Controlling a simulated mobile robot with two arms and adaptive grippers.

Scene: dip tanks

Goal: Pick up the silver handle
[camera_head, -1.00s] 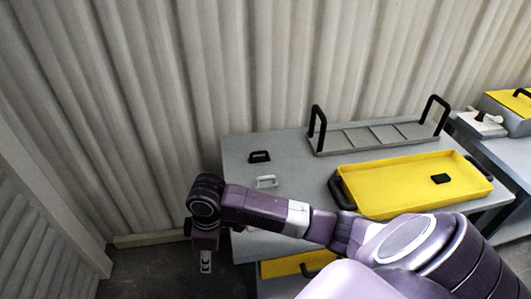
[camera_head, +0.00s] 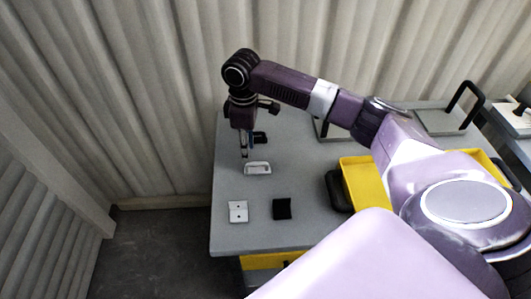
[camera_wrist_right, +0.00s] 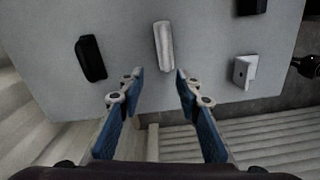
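The silver handle (camera_head: 257,168) lies on the grey table, near its left edge in the head view. In the right wrist view the silver handle (camera_wrist_right: 163,45) is a pale bar just beyond the fingertips, roughly in line with the gap between them. My right gripper (camera_head: 244,155) points down beside the handle, at its upper left in the head view. In the wrist view the right gripper (camera_wrist_right: 158,78) has its blue fingers apart, with nothing between them. My left gripper is not in view.
A black handle (camera_head: 260,138) lies just behind the silver one, partly hidden by my gripper. A silver plate (camera_head: 238,212) and a black block (camera_head: 282,209) lie nearer the front. A yellow tray (camera_head: 368,184) is to the right, partly behind my arm. A corrugated wall (camera_head: 150,90) stands behind.

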